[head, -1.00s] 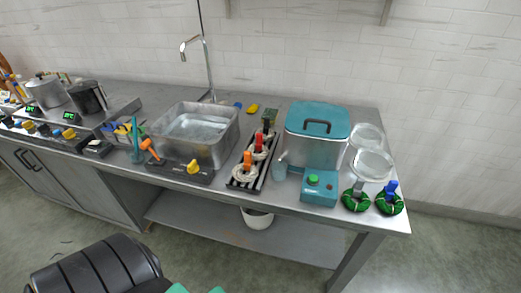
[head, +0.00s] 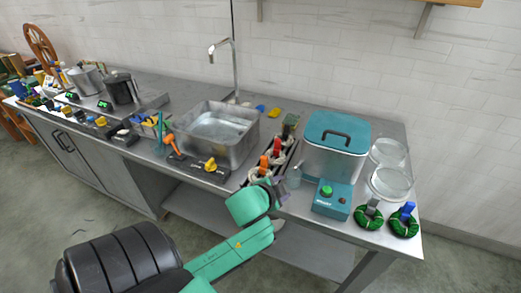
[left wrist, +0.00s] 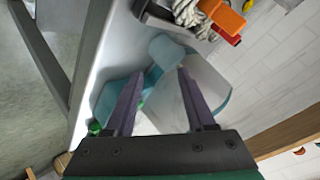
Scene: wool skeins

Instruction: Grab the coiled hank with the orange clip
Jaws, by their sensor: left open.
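The coiled hank with the orange clip (head: 264,163) is cream and lies at the front of a dark rack on the counter, partly hidden by my left gripper in the head view. Its orange clip (left wrist: 222,17) and cream strands (left wrist: 187,12) show at the top edge of the left wrist view. My left gripper (head: 284,188) is at the counter's front edge, just in front and to the right of this hank. In the left wrist view its fingers (left wrist: 160,78) are spread with nothing between them. The right gripper is not in view.
A hank with a red clip (head: 277,148) sits right behind. A steel water basin (head: 240,149) stands left, a teal-lidded tank (head: 332,160) and teal control box (head: 331,201) right.

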